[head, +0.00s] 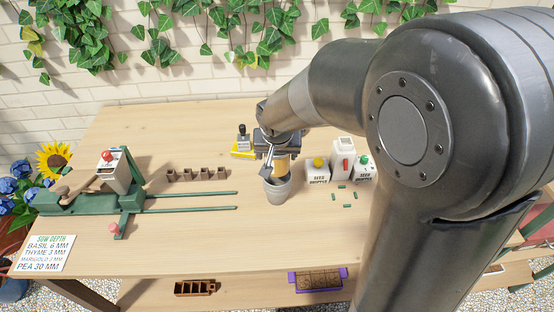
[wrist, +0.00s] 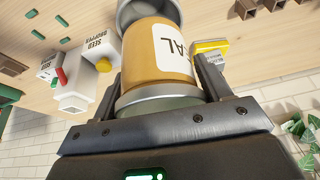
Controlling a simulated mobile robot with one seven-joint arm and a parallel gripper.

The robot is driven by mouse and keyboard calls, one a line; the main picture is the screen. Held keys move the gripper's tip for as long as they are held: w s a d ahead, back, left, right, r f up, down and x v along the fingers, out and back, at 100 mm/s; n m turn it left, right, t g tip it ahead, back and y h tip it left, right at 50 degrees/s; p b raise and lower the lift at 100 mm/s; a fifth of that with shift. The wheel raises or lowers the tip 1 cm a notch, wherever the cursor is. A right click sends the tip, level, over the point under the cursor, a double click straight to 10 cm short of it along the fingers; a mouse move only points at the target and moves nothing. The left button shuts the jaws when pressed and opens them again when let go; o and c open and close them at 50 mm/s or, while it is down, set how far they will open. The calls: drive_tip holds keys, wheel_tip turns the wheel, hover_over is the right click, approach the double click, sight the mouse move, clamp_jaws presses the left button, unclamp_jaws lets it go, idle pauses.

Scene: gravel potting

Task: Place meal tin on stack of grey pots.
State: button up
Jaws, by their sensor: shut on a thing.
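The meal tin (head: 282,165) is an orange-tan cylinder with a silver rim. In the wrist view the tin (wrist: 151,62) shows a white label with the letters "AL". My gripper (head: 274,157) is shut on it, with one finger on each side in the wrist view (wrist: 163,82). The stack of grey pots (head: 278,191) stands on the table directly below the tin. Its grey rim (wrist: 128,14) shows beyond the tin's far end in the wrist view. The tin looks upright at the stack's mouth; I cannot tell whether they touch.
White seed droppers (head: 318,172) and several green pieces (head: 333,197) lie right of the stack. Small brown pots (head: 197,174) and a green-railed device (head: 128,200) are on the left. A yellow block (head: 242,149) with a dark-handled stamp is behind. The table front (head: 245,240) is clear.

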drive_tip(key=shift+f, duration=1.25)
drive_tip(key=o, duration=1.2)
drive_tip(key=shift+f, duration=0.15)
drive_tip(key=shift+c, duration=0.2)
drive_tip(key=v, duration=1)
drive_tip(key=shift+r, duration=0.35)
drive_tip(key=shift+v, duration=0.9)
